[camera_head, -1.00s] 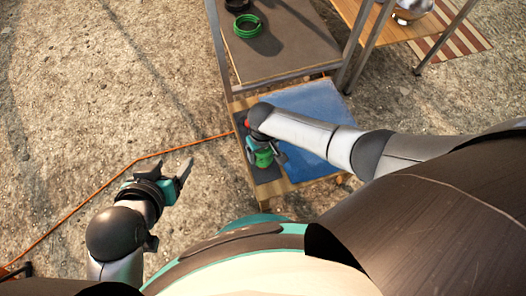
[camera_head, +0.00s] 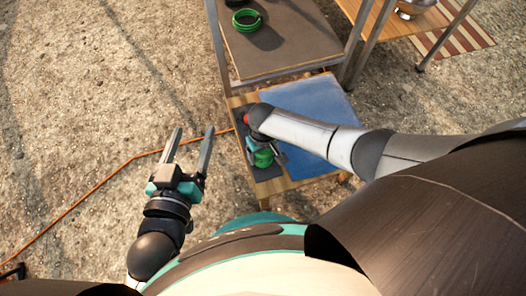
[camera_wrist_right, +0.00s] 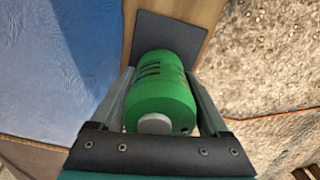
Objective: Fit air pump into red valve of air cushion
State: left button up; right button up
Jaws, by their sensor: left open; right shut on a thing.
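The blue air cushion (camera_head: 318,115) lies flat on the low wooden table. A small red spot, perhaps the red valve (camera_head: 246,118), shows at its left side beside my right wrist. The green air pump (camera_head: 263,158) is at my right gripper. In the right wrist view the green pump (camera_wrist_right: 160,100) sits between both fingers of my right gripper (camera_wrist_right: 163,92), which is shut on it. The pump's far end and any valve ahead of it are hidden there. My left gripper (camera_head: 192,138) is open and empty over the ground, left of the table.
A dark mat (camera_wrist_right: 170,28) lies on the wooden table top (camera_head: 297,182). Behind stands a taller grey table (camera_head: 290,45) with a green coil (camera_head: 246,20). An orange cable (camera_head: 110,178) crosses the ground on the left. The ground around my left gripper is otherwise clear.

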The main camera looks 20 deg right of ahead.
jog(key=shift+s, duration=0.1)
dwell(0.7)
jog(key=shift+f, duration=0.1)
jog(key=o, duration=1.6)
